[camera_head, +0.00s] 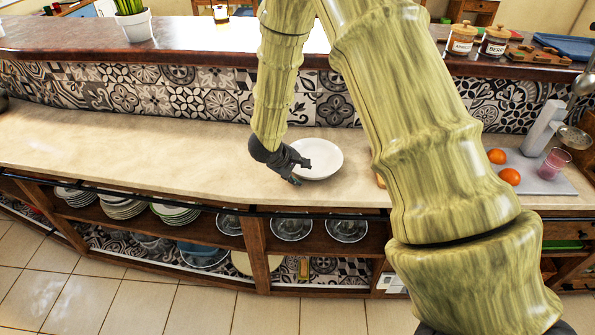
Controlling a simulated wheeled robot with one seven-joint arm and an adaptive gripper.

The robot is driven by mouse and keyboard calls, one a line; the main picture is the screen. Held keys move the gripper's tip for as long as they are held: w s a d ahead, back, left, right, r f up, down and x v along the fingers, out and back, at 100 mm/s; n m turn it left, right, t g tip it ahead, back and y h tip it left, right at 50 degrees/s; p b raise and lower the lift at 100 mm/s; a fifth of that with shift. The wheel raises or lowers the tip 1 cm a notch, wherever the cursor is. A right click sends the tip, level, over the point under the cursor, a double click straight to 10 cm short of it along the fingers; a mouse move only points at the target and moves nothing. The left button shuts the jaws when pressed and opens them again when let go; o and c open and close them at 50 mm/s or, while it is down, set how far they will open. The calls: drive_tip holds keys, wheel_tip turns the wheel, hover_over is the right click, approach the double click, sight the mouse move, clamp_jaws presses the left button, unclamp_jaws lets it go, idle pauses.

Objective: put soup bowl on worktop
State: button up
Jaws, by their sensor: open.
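A white soup bowl (318,157) sits on the beige worktop (160,145), near the middle of the picture. My gripper (297,171) is at the bowl's left front edge, its dark fingers apart. One finger overlaps the bowl's rim in the picture; I cannot tell whether it touches. The bowl looks upright and empty. My arm comes down from above and hides part of the worktop to the right of the bowl.
Open shelves below hold stacked plates (122,207) and glass bowls (291,227). On the right are oranges (509,177) and a pink glass (553,163) on a grey board. A raised ledge (190,38) runs behind, with a potted plant (134,22). The worktop's left is clear.

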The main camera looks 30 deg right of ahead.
drive_tip(key=v, duration=1.2)
